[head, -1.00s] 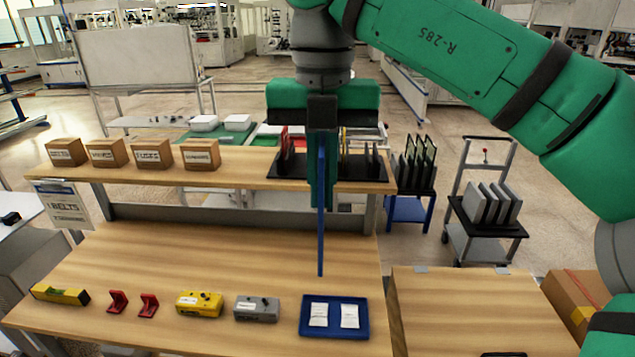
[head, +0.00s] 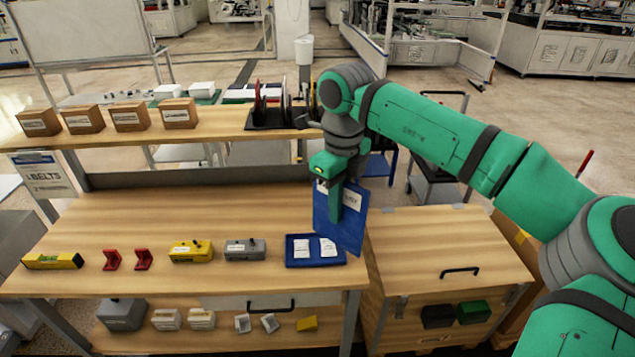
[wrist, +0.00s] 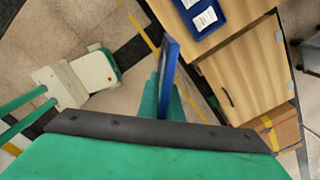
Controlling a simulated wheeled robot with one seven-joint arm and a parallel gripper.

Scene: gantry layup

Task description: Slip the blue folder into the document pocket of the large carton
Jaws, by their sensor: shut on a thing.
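My gripper (head: 337,198) is shut on the blue folder (head: 348,232). The folder hangs upright, its broad face with a white label towards the head camera, in front of the right end of the workbench. In the wrist view the folder (wrist: 168,70) shows nearly edge-on between the fingers. A brown carton (head: 519,241) stands on the floor behind the right side of the wooden cabinet, partly hidden by the cabinet and my arm. The carton (wrist: 284,133) also shows at the right of the wrist view, apart from the folder. I cannot make out a document pocket on it.
The wooden cabinet (head: 430,235) stands between the folder and the carton, its top clear except for a black handle. A blue tray (head: 290,262) with white packets lies beside the folder. A shelf (head: 225,137) with small boxes and a rack runs behind the bench.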

